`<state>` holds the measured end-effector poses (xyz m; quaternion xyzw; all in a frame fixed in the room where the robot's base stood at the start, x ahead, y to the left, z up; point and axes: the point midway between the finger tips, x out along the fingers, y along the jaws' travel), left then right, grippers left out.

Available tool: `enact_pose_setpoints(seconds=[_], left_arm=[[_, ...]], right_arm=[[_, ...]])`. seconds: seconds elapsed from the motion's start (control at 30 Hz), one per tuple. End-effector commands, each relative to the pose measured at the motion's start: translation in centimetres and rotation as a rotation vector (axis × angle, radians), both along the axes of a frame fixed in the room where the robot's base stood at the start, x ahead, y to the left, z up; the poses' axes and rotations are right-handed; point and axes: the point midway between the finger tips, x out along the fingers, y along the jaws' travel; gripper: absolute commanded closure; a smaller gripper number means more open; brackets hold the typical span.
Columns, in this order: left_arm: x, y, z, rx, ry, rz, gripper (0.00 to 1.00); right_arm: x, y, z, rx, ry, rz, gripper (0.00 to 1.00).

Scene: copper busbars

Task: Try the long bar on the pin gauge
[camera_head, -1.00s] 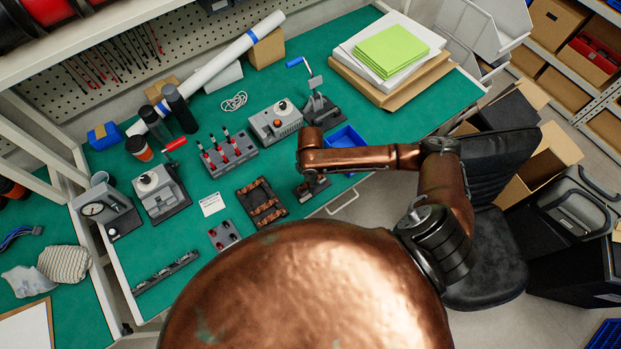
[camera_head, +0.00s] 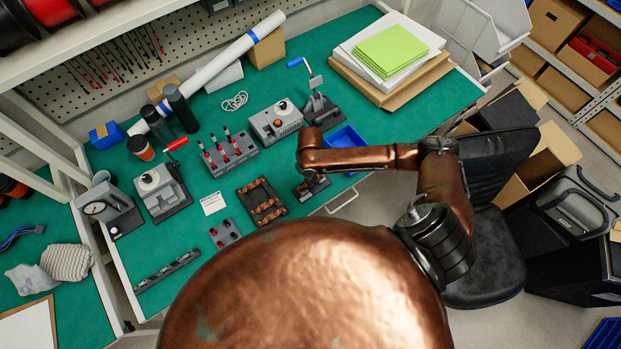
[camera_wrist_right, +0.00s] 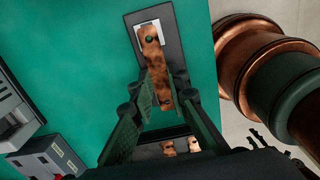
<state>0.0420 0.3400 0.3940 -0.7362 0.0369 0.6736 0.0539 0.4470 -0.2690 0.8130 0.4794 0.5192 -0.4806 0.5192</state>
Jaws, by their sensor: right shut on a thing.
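My right gripper (camera_wrist_right: 163,95) is shut on a long copper bar (camera_wrist_right: 156,65), seen in the right wrist view. The bar points away from the fingers over a dark base with a pale plate (camera_wrist_right: 138,20), which looks like the pin gauge. A green spot shows at the bar's far hole and a dark hole shows between the fingertips. I cannot tell if a pin is in the far hole or if the bar touches the plate. In the head view the dark base (camera_head: 318,186) is partly hidden by my right arm. My left gripper is not in view.
A dark tray with several copper bars (camera_head: 268,214) lies left of the gauge. A grey block with red-handled pins (camera_head: 229,153), a grey box with an orange button (camera_head: 275,122) and a blue bin (camera_head: 345,138) stand nearby.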

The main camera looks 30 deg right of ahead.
Motion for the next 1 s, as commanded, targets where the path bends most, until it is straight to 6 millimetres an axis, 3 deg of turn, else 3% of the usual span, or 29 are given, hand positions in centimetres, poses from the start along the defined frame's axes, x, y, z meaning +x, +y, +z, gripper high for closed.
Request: enact_pose_setpoints(seconds=[1.0], left_arm=[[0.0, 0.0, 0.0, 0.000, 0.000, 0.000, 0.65]], right_arm=[[0.0, 0.0, -1.2, 0.000, -0.001, 0.001, 1.00]])
